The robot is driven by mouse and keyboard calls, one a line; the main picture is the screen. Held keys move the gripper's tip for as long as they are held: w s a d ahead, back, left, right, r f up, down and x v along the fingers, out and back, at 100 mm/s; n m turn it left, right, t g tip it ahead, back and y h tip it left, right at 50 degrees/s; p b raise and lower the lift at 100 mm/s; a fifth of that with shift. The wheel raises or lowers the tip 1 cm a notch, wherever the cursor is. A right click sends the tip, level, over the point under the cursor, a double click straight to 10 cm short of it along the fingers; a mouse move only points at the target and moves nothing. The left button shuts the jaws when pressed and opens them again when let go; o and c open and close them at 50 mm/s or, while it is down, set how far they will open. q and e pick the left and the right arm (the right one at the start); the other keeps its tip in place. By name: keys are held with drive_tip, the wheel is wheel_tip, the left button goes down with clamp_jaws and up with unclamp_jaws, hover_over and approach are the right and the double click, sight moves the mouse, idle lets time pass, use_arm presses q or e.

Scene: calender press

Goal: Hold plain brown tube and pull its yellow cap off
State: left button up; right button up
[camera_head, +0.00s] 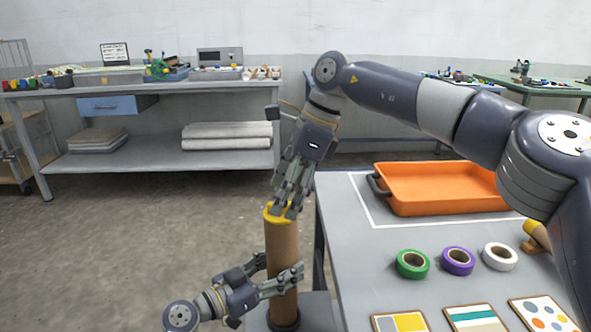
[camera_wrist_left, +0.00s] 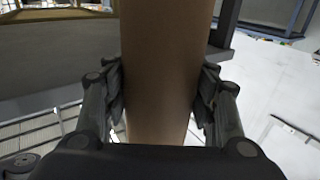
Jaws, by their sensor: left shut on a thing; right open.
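The plain brown tube (camera_head: 283,250) stands upright beside the table's left edge. Its yellow cap (camera_head: 268,217) is on the top end. My left gripper (camera_head: 287,282) is shut on the lower part of the tube. In the left wrist view the tube (camera_wrist_left: 160,70) passes between both fingers of my left gripper (camera_wrist_left: 160,100). My right gripper (camera_head: 282,208) comes from above and is open, with its fingertips at the yellow cap. The fingers hide part of the cap, and I cannot tell whether they touch it.
The grey table (camera_head: 360,270) holds an orange tray (camera_head: 440,208), green (camera_head: 413,264), purple (camera_head: 457,261) and white tape rolls (camera_head: 500,257), and several pattern cards (camera_head: 478,318). A workbench (camera_head: 150,92) stands at the back wall. The floor (camera_head: 120,240) on the left is clear.

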sight(270, 219)
drive_tip(key=shift+x, duration=1.4)
drive_tip(key=shift+c, duration=0.2)
drive_tip(key=c, duration=1)
